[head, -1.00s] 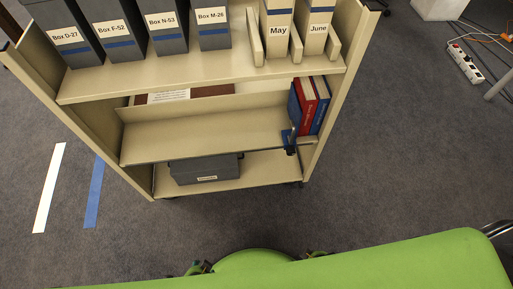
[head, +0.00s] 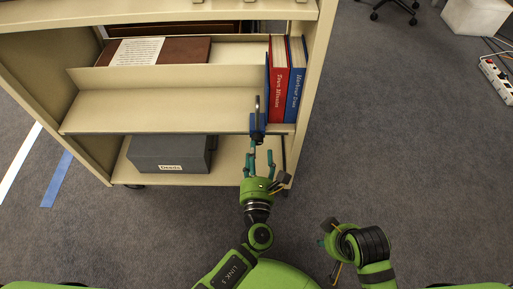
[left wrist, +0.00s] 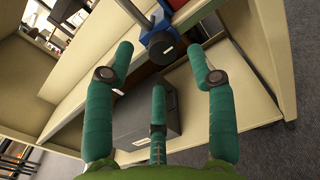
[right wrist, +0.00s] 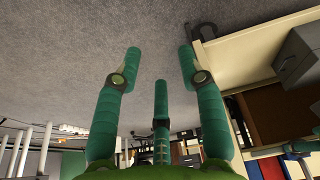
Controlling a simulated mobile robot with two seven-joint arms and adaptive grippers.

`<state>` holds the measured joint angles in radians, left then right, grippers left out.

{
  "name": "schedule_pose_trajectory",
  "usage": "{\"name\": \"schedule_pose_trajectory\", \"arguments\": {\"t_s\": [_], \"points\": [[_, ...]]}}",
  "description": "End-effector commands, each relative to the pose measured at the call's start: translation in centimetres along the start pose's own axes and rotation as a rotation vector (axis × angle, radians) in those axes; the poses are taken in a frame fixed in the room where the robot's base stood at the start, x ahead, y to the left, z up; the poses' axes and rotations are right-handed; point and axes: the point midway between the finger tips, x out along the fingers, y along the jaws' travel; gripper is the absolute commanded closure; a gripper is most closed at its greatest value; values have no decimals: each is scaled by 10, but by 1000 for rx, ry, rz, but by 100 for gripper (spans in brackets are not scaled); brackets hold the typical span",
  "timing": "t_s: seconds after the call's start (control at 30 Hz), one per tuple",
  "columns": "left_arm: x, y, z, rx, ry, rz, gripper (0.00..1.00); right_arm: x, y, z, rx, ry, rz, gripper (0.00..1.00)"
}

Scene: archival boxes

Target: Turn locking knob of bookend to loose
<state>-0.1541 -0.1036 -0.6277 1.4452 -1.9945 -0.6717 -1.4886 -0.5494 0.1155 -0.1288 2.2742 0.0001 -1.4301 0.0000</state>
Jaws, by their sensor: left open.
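The blue bookend (head: 258,122) stands at the front edge of the middle shelf, left of two upright books. The knob's marking is too small to read. My left gripper (head: 261,158) is open, just below and in front of the bookend. In the left wrist view its fingers (left wrist: 160,72) are spread, with the knob just beyond their tips and apparently untouched. My right gripper (right wrist: 160,68) is open and empty, off the cart at the lower right of the head view.
The red book (head: 279,80) and blue book (head: 296,80) stand against the cart's right wall. A dark grey box (head: 170,153) sits on the bottom shelf below. A brown folder (head: 190,50) with a white sheet lies behind the divider.

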Motion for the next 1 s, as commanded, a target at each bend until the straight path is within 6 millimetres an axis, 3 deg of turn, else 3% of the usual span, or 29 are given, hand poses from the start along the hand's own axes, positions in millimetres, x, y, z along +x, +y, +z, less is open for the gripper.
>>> {"name": "schedule_pose_trajectory", "arguments": {"t_s": [0.23, 0.57, 0.7, 1.0], "points": [[29, -1, -1, -3, 1, 0, 44, -11, 1, -1, 1, 9, 2, 60], [33, 0, -1, -3, 3, -1, 44, -14, 1, -2, 1, 9, 2, 60], [33, 0, -1, -3, 3, -1, 100, -14, 1, -2, 1, 10, 2, 60], [33, 0, 0, -15, -1, -1, 100, -13, 1, -2, 1, 9, 2, 60]]}}
